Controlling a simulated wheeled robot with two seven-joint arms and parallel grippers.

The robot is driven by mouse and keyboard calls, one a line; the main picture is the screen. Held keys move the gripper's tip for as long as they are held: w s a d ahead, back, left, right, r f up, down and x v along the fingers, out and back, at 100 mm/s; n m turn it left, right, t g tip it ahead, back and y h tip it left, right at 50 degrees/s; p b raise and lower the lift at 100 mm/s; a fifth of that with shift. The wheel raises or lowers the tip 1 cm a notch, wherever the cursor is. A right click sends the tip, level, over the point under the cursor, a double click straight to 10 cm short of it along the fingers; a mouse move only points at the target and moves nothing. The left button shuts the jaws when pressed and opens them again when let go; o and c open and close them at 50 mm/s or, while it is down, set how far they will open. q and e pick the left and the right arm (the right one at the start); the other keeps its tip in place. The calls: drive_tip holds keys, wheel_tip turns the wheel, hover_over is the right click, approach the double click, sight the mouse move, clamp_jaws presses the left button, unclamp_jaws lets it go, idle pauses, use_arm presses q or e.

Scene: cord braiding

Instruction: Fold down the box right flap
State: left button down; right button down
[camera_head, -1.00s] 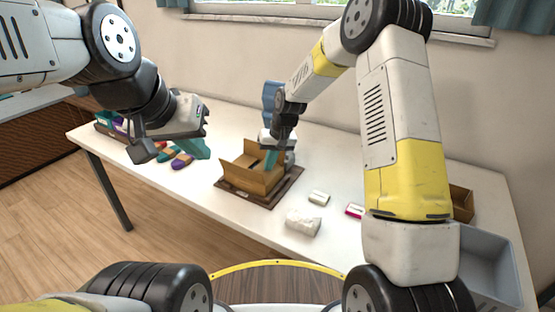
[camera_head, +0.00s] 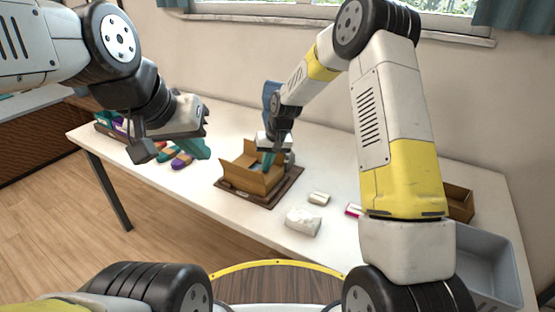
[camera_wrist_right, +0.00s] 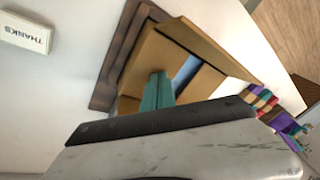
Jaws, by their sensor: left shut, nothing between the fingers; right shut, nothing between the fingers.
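The brown cardboard box (camera_head: 247,178) stands on a dark brown board (camera_head: 284,192) on the white table, with flaps standing up around its opening. My right gripper (camera_head: 267,160) is shut and empty, its teal fingers over the box's right part. In the right wrist view the teal fingers (camera_wrist_right: 157,92) are together against or just over the cardboard of the box (camera_wrist_right: 150,60); I cannot tell whether they touch it. A bluish item shows inside the box. The right flap is partly hidden by my gripper. My left gripper (camera_head: 197,150) is shut and empty, left of the box.
Colourful items (camera_head: 180,159) lie left of the box. A grey bin (camera_head: 484,262) stands at far right.

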drive_tip(key=shift+f, duration=0.15)
drive_tip(key=shift+d+r, duration=0.15)
drive_tip(key=shift+r, duration=0.45)
idle(0.4)
wheel_tip(320, 180, up, 8)
idle(0.7)
drive_tip(key=shift+r, duration=0.1)
